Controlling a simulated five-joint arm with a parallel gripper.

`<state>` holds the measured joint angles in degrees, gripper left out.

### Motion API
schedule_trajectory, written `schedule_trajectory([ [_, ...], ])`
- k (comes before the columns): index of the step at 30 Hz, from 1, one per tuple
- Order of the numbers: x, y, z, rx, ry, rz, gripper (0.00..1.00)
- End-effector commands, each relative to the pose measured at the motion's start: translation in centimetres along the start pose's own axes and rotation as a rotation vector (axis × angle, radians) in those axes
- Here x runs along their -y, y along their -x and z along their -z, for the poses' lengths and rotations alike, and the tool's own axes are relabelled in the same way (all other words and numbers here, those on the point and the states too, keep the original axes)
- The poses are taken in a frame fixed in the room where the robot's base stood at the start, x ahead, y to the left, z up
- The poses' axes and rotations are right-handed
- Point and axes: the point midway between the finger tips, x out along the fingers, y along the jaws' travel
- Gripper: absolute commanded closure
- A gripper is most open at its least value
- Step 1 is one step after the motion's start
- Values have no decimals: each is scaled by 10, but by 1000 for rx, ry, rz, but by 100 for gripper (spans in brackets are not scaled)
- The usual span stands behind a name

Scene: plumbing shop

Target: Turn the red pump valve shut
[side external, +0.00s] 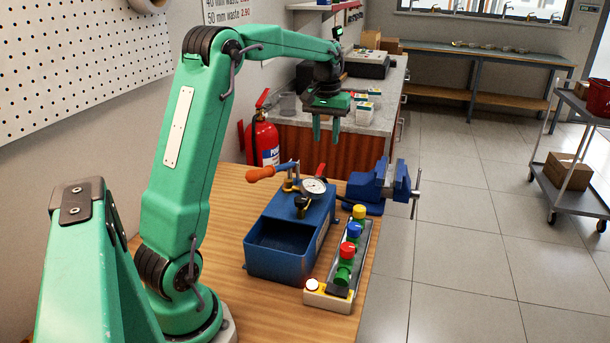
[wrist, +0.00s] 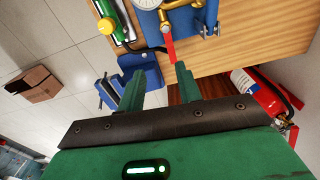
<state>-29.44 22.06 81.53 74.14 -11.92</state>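The red valve lever (side external: 320,170) sticks up from the far end of the blue test pump (side external: 277,257), beside its round gauge (side external: 314,187) and brass fittings. My gripper (side external: 326,137) hangs above and beyond the lever, fingers pointing down, open and empty. In the wrist view the red lever (wrist: 169,48) points toward the gap between my fingertips (wrist: 160,72), closer to the right one. I see no contact, but the exact distance cannot be told. The lever's base is partly hidden among the fittings.
The pump's orange handle (side external: 268,173) lies left of the gauge. A blue vise (side external: 378,188) stands right of the lever, close to my gripper. A row of coloured valve knobs (side external: 354,230) is at the bench's right edge. A fire extinguisher (side external: 263,140) stands behind the bench.

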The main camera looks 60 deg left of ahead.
Motion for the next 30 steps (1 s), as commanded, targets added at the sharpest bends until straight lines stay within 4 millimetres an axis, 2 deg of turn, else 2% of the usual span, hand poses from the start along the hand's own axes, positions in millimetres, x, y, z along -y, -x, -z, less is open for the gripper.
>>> schedule_trajectory([
  [3, 11, -12, 15, 24, 38, 6, 65],
  [9, 19, -19, 24, 39, 64, 9, 65],
  [20, 19, -27, 24, 40, 64, 10, 65],
  [30, 19, -63, 22, 42, 64, 10, 65],
])
